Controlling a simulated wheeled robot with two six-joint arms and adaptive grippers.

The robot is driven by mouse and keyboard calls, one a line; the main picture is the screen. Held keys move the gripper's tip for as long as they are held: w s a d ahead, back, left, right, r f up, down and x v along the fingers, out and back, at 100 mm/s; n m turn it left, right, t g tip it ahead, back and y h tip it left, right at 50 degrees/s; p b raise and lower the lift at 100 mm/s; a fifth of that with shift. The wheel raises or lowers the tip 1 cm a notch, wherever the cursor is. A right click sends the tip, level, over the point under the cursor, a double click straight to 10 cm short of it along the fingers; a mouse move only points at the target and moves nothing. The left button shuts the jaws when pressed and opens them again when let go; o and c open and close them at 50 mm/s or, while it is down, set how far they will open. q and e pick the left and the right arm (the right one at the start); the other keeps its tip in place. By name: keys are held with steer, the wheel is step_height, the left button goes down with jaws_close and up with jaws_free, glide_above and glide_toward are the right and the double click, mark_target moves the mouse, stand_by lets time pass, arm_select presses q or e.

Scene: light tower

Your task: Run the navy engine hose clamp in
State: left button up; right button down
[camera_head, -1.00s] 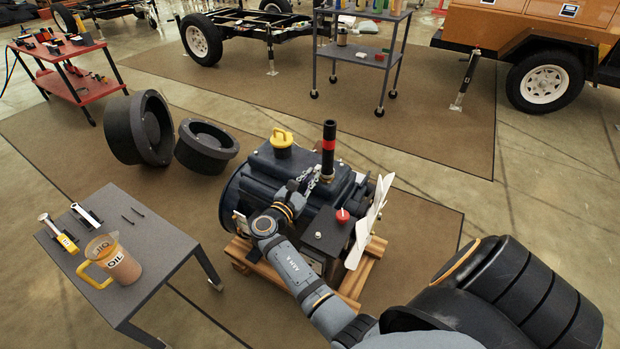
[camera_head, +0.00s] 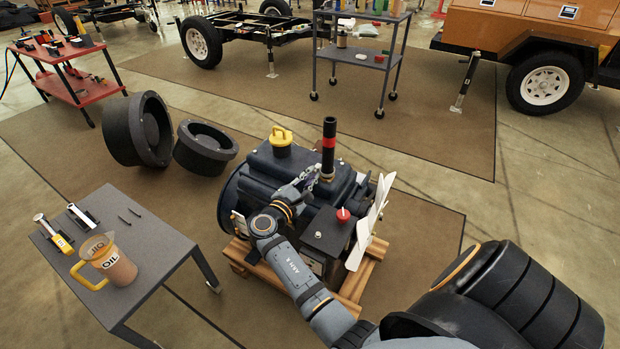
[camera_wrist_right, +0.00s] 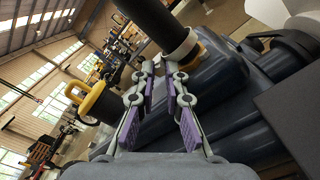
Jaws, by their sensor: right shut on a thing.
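The navy engine (camera_head: 258,166) sits on a wooden pallet (camera_head: 352,290) in the middle of the head view. My right gripper (camera_head: 314,175) reaches the clamp from the left side of the hose. In the right wrist view its fingertips (camera_wrist_right: 160,62) close in beside the hose base, next to the clamp (camera_wrist_right: 193,53). It is shut on a part of the clamp, which the fingertips hide. My left gripper is not in view.
A yellow filler cap (camera_head: 281,136) and a red cap (camera_head: 343,215) stick up from the engine; a white fan (camera_head: 370,222) is at its right. A grey table (camera_head: 160,235) with an oil jug (camera_head: 113,265) stands front left. Black round parts (camera_head: 140,130) lie behind.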

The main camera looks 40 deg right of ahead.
steer(key=shift+f, duration=0.1)
stand_by(0.3)
steer(key=c, duration=1.7)
jaws_free()
steer(key=shift+o, duration=0.2)
step_height(320, 180, up, 10)
